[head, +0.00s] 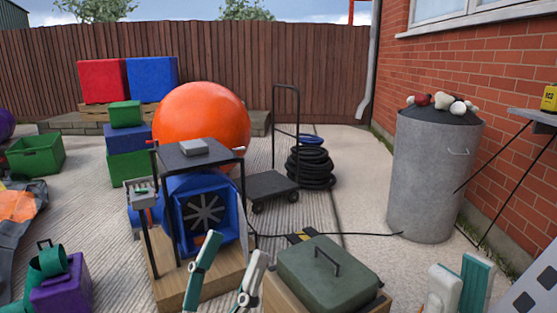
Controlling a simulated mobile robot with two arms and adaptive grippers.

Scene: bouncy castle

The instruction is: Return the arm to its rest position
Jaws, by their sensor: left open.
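My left gripper (236,246) comes up from the bottom edge in the head view, with its two teal-and-white fingers spread apart. Nothing shows between them. It appears in front of the wooden base of the blue blower (207,215) and left of the green-lidded box (325,266). My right gripper (459,266) is at the lower right, its pale and teal fingers cut off by the bottom edge. Whether it is open or shut is unclear. Both arms are mostly out of view.
A small dark table (198,155) with a grey block stands at the blower. An orange ball (202,125), a hand cart (272,185) and a coiled hose (311,167) are behind. A metal bin (433,180) stands by the brick wall. A purple block (60,288) is lower left. Concrete paving before the bin is mostly clear.

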